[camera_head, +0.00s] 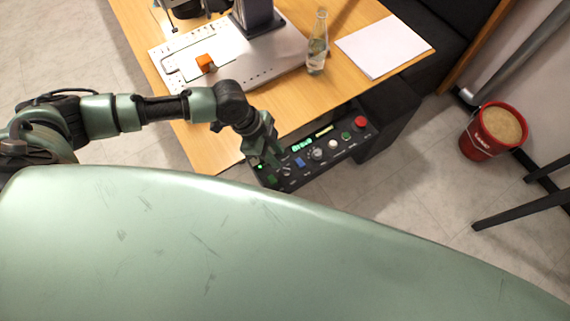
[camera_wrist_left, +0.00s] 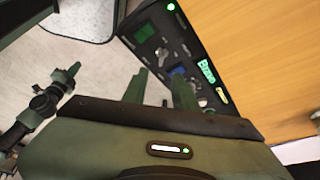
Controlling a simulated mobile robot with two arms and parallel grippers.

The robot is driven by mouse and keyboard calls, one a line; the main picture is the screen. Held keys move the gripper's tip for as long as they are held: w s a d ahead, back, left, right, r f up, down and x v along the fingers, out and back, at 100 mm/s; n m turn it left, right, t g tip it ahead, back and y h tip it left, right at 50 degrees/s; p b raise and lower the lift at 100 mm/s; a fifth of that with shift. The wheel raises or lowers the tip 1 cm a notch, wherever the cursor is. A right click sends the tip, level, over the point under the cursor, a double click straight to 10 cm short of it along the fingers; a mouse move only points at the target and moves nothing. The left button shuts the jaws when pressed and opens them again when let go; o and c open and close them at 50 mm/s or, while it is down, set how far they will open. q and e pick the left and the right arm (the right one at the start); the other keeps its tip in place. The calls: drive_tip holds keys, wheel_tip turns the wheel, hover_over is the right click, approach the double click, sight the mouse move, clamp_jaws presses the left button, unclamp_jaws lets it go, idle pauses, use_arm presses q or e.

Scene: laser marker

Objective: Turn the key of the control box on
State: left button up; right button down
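The black control box (camera_head: 347,142) hangs under the desk's front edge, with a red button, knobs, small displays and a green light. It also shows in the wrist view (camera_wrist_left: 182,28). My left gripper (camera_head: 271,160) is over the left end of the panel. In the wrist view the left gripper (camera_wrist_left: 160,80) has its two green fingers apart, with nothing visibly held. A small silver part, perhaps the key (camera_wrist_left: 162,54), shows just beyond the fingertips; its turn position is unclear. What seems to be my right gripper (camera_wrist_left: 66,76) is small at the left of the wrist view.
The wooden desk (camera_head: 215,142) carries a metal machine base (camera_head: 275,57), an orange block (camera_head: 205,63), a glass bottle (camera_head: 317,45) and white paper (camera_head: 383,47). A red bucket (camera_head: 483,143) stands on the floor at right. The floor beside the box is clear.

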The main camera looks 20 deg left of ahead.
sight(287, 169)
use_arm(q)
drive_tip(key=shift+p+x, duration=0.3)
drive_tip(key=shift+x, duration=3.55)
drive_tip(key=shift+a, duration=0.15)
clamp_jaws()
